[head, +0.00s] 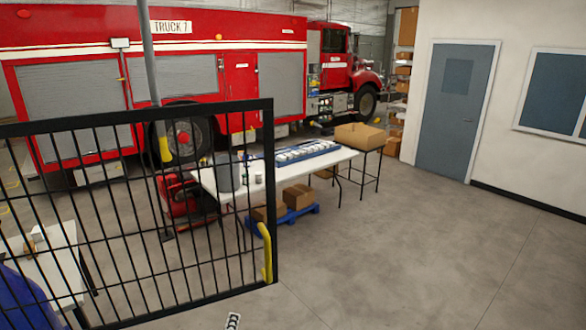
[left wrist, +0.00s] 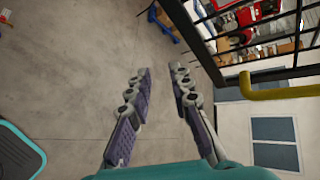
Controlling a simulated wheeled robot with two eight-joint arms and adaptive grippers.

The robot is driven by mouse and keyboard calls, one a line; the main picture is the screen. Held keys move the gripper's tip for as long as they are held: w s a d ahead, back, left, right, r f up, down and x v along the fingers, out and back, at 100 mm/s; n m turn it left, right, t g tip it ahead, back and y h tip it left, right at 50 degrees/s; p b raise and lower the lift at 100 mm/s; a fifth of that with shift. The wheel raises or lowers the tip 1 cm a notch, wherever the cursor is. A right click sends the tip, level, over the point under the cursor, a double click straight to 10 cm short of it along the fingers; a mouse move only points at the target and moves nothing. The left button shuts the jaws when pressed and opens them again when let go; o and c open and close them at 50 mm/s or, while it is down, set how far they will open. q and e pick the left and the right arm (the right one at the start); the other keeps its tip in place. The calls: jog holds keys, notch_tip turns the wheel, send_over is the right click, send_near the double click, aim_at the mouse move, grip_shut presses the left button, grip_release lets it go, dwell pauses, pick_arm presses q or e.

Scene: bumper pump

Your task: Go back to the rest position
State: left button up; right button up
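My left gripper (left wrist: 159,72) shows in the left wrist view with its two padded fingers apart. Nothing is between them, only bare concrete floor behind. In the head view only a small dark-and-white piece shows at the bottom edge, which may be a fingertip of it. My right gripper is in neither view.
A black barred fence (head: 150,208) with a yellow handle (head: 267,252) stands at the left; the handle looks close in the left wrist view (left wrist: 285,92). Behind are a white table (head: 335,157), an open cardboard box (head: 360,136) and a red fire truck (head: 240,75). Floor at right is clear.

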pick_arm(q)
jog(key=s+a+f+n+g+b, duration=0.1)
jog(key=s+f+n+b, duration=0.1)
jog(key=f+n+b, duration=0.4)
jog(key=s+a+f+n+g+b, duration=0.2)
jog(key=f+n+b, duration=0.5)
jog(key=f, duration=1)
jog(key=s+a+f+n+g+h+b, duration=0.1)
jog(key=s+a+f+n+g+b, duration=0.1)
jog(key=f+n+b, duration=0.5)
notch_tip(320, 180, down, 5)
jog(key=shift+s+b, duration=0.65)
jog(key=shift+b, duration=0.05)
